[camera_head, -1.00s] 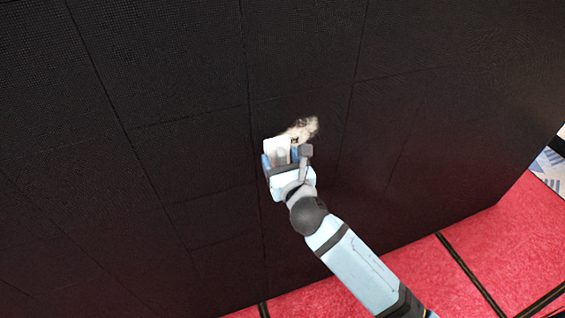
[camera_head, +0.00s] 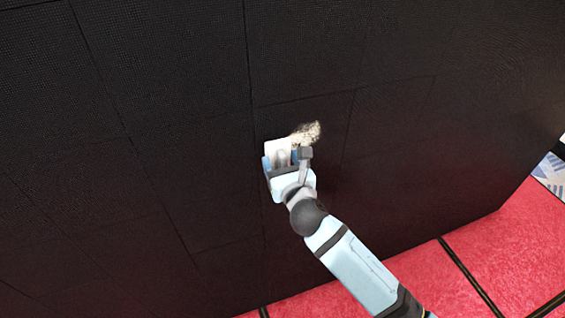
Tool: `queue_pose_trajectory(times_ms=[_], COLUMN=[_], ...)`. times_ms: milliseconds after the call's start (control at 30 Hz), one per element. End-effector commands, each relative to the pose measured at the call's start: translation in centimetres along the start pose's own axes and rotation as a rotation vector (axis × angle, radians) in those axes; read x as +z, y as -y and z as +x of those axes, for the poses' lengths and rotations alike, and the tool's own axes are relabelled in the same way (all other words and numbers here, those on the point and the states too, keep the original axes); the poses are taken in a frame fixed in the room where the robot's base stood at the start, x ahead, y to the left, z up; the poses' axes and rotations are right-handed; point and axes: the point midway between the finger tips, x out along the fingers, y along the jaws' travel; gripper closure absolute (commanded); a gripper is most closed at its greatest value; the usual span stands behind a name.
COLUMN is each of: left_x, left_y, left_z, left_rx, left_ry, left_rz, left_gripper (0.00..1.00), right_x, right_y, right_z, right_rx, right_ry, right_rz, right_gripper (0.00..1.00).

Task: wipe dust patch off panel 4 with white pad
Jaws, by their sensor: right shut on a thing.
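A pale tan dust patch (camera_head: 308,131) lies on a black panel (camera_head: 335,108) of the wall, in the middle of the view. My right gripper (camera_head: 288,158) is shut on a white pad (camera_head: 278,147), just below and left of the patch. The pad's right edge is very near the patch, and the gripper covers the pad's lower part. I cannot tell whether the pad touches the wall. No number shows on the panel. My left gripper is not in view.
The dark wall (camera_head: 180,130) of black panels with thin seams fills most of the view. Red floor (camera_head: 480,255) with dark strips lies at the lower right. A blue and white patterned surface (camera_head: 550,172) shows at the right edge.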

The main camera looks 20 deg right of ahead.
Motion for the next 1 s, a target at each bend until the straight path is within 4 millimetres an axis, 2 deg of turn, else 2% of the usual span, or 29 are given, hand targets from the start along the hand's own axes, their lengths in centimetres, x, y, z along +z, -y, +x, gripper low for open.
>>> queue_pose_trajectory(times_ms=[667, 1000], left_x=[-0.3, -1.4], left_y=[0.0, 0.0], left_z=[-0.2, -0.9], left_rx=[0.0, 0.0], left_ry=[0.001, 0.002], left_rz=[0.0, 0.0], left_gripper=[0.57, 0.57], right_x=[0.1, 0.2], right_y=[0.1, 2.7], right_z=[1.1, 1.0], right_rx=[0.0, -0.001], right_ry=[0.0, 0.0], right_rz=[-0.001, -0.004], right_gripper=[0.54, 0.54])
